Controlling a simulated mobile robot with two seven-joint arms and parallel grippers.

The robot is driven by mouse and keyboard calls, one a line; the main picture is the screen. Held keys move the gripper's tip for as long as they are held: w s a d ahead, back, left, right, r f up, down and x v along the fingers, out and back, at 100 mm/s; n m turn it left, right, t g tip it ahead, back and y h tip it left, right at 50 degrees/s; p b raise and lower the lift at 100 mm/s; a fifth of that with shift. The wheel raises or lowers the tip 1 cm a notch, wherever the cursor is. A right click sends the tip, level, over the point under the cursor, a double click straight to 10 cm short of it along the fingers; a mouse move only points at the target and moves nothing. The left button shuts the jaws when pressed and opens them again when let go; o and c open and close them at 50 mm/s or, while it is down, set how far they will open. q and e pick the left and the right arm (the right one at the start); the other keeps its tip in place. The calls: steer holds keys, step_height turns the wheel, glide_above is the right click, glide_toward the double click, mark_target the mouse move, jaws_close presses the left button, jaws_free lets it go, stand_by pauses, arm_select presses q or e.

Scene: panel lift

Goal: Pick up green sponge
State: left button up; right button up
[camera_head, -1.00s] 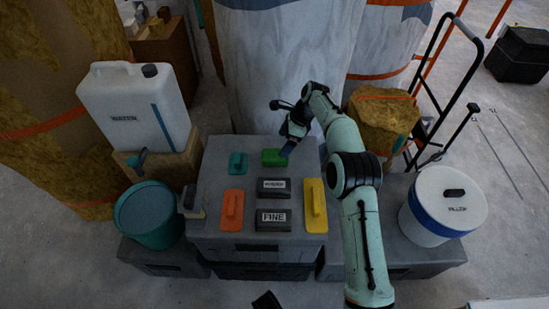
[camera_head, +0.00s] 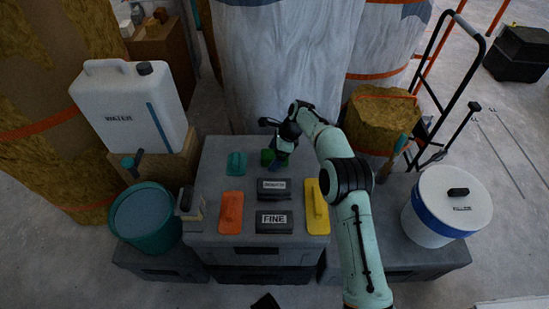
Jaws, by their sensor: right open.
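The green sponge (camera_head: 267,157) lies on the grey crate top (camera_head: 217,180), near its back edge. It is partly hidden by my right gripper (camera_head: 277,161). The right gripper is open and pointing down at the sponge, with its fingers over or beside its right part. From this view I cannot tell whether the fingers touch it. My left gripper does not show clearly; only a small dark part is at the bottom edge.
A teal float (camera_head: 236,163), an orange float (camera_head: 231,212), a yellow float (camera_head: 316,206) and two dark labelled blocks (camera_head: 274,221) share the crate top. A water canister (camera_head: 128,115) and teal bucket (camera_head: 146,218) stand left, a white bucket (camera_head: 446,206) right.

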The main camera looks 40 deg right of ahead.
steer(key=shift+f, duration=0.25)
stand_by(0.3)
steer(key=c, duration=1)
